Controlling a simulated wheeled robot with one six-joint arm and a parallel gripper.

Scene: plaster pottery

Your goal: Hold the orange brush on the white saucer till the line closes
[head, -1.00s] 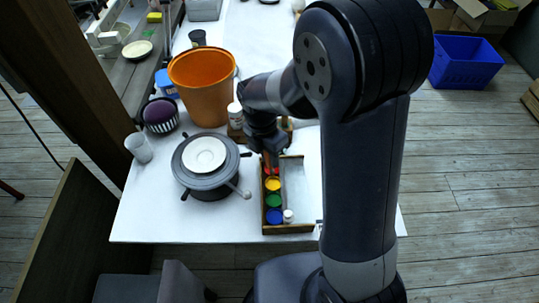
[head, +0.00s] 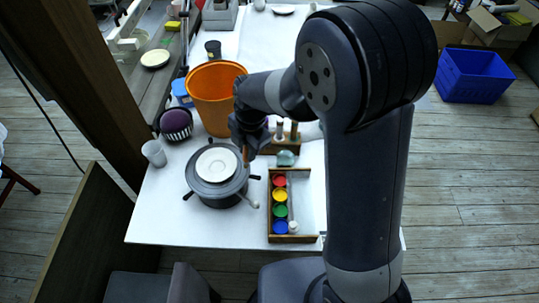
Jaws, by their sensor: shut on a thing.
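The white saucer (head: 216,165) lies on top of a dark grey round turntable (head: 205,190) at the left front of the table. My gripper (head: 247,150) is just behind and to the right of the saucer. It is shut on the orange brush (head: 246,157), of which only a short upright piece shows below the fingers. The brush is beside the saucer's right rim in the picture. I cannot tell how high its tip is, or whether it touches anything. No painted line is visible on the saucer.
A wooden tray (head: 269,232) with red, yellow, green and blue paint pots stands right of the turntable. A wooden tool rack (head: 287,146) and a large orange bucket (head: 211,100) stand behind. A dark basket (head: 176,124) and pale cup (head: 154,153) are at left.

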